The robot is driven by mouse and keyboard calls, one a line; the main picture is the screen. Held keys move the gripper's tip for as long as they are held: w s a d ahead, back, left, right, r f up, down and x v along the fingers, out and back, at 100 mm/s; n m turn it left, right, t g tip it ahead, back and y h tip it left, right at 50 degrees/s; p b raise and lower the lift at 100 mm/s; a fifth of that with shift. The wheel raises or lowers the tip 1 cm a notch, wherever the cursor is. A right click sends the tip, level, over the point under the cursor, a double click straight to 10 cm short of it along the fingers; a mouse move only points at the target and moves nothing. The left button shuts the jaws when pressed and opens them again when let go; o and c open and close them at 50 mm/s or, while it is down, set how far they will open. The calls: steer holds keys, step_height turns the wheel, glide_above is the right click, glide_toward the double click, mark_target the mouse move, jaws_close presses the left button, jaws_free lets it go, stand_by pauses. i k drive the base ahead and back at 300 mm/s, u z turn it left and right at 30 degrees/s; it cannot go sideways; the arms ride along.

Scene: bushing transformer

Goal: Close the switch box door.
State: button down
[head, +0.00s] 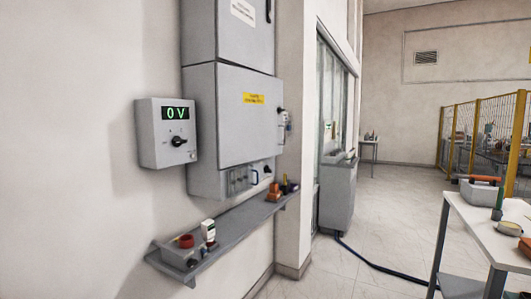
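The grey switch box (235,125) hangs on the left wall, with a yellow label on its front door (250,135). The door looks flush or nearly flush with the box; I cannot tell whether a small gap is there. A dark handle or latch part (283,122) sticks out at its right edge. My gripper is not in view, so its state and its place relative to the door are hidden.
A control box (165,150) reading "0 V" is left of the switch box. A shelf (235,228) with small items juts out below. A white table (480,225) stands at the right. Yellow fencing (460,130) is behind it. The floor between is mostly clear, with a dark cable (375,265).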

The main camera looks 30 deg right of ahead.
mark_target(250, 125)
steer(key=z, duration=0.7)
steer(key=i, duration=0.5)
steer(key=z, duration=0.75)
steer(key=i, duration=1.55)
steer(key=u, duration=0.95)
